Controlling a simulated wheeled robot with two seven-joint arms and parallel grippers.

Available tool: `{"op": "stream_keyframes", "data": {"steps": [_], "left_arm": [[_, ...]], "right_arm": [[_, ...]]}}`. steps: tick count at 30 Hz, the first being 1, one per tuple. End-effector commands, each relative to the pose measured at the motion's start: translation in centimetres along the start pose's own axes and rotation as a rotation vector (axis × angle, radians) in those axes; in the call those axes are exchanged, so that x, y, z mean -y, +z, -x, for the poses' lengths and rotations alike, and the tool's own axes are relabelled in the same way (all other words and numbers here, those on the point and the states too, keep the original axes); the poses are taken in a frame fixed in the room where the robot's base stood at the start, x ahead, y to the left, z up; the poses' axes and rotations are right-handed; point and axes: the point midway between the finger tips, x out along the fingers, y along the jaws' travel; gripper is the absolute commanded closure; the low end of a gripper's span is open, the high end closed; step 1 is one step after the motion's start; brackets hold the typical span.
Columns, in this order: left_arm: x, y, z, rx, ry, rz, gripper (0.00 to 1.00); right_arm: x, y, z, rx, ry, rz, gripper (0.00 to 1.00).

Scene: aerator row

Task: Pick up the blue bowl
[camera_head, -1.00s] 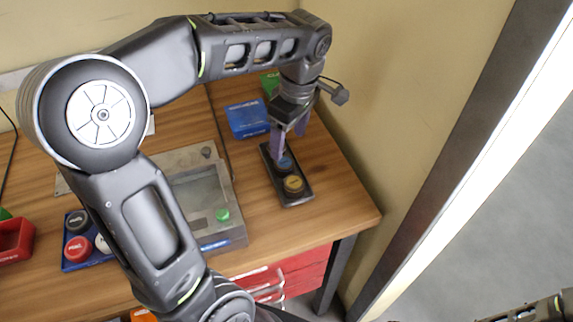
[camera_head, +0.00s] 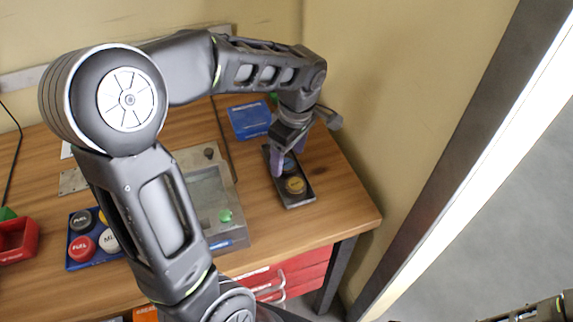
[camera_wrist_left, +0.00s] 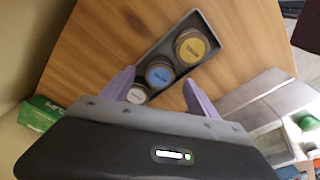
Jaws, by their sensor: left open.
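No plain bowl shape shows; the blue thing is a round, cup-like piece with a blue top (camera_wrist_left: 159,74), in the middle of a dark narrow tray (camera_wrist_left: 217,57). The tray (camera_head: 296,203) also shows in the head view. A yellow-topped round piece (camera_wrist_left: 191,46) sits beside the blue one, and a white-topped one (camera_wrist_left: 138,94) is on its other side, partly behind a finger. My left gripper (camera_head: 287,163) is open over the tray. In the wrist view its purple fingers (camera_wrist_left: 158,78) appear on either side of the blue piece. Whether they touch it, I cannot tell.
A blue box (camera_head: 249,120) lies behind the tray. A grey device (camera_head: 232,238) with a green button stands to its left. A blue tray of several round pieces (camera_head: 82,246) and a red bin (camera_head: 17,240) are further left. A wall rises at right.

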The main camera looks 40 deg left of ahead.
Motion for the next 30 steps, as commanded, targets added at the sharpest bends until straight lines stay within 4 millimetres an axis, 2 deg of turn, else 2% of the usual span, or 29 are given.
{"op": "stream_keyframes", "data": {"steps": [3,6,23,30], "left_arm": [[0.1,0.0,-1.6,0.001,-0.003,0.002,0.31],[0.0,0.0,-2.1,0.001,-0.001,0.002,0.31],[0.0,0.0,-2.1,0.001,0.000,0.002,0.31],[0.0,0.0,-2.1,0.001,0.000,0.002,0.49]], "right_arm": [[0.1,0.0,0.3,0.001,0.000,0.000,0.64],[0.1,0.0,0.3,0.001,0.001,0.000,0.64],[0.1,0.0,0.2,0.001,0.001,-0.001,0.64],[0.1,0.0,0.2,0.001,0.001,-0.001,0.64]]}}
